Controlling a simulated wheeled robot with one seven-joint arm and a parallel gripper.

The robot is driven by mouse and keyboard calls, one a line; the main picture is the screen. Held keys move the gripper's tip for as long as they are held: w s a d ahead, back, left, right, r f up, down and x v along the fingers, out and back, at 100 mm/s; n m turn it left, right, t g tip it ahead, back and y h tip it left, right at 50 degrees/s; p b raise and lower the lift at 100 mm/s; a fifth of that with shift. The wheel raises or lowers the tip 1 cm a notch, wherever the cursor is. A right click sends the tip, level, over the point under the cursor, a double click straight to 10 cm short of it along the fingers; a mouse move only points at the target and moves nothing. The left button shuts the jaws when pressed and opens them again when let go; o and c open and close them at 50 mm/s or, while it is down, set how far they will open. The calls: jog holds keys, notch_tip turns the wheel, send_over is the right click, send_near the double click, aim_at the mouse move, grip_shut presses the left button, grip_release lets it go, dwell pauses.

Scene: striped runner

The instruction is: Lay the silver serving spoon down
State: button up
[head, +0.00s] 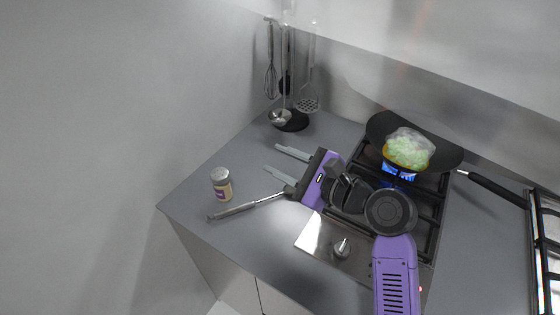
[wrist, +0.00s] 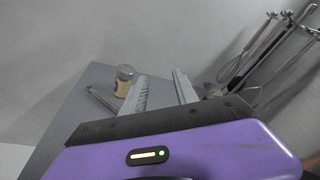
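A long silver utensil, which I take for the serving spoon (head: 245,207), lies on the grey counter with its handle pointing to the front left. Its far end runs up beside my gripper and is hidden there, so I cannot see the bowl. Part of its handle shows in the wrist view (wrist: 104,101), left of the left finger. My gripper (head: 279,161) is low over the counter, its two grey fingers spread apart. The wrist view shows only bare counter between the fingers (wrist: 160,91). The spoon is outside them; I cannot tell whether it touches the left one.
A jar (head: 222,185) with a silver lid stands left of the fingers. A utensil stand (head: 291,122) with a hanging whisk, ladle and skimmer is at the back. A black pan (head: 448,154) with food sits on the lit hob at right. The counter's left edge is near the jar.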

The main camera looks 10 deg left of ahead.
jog(key=b+v, duration=0.1)
jog(key=v, duration=1)
jog(key=shift+s+d, duration=0.2)
jog(key=shift+d, duration=0.15)
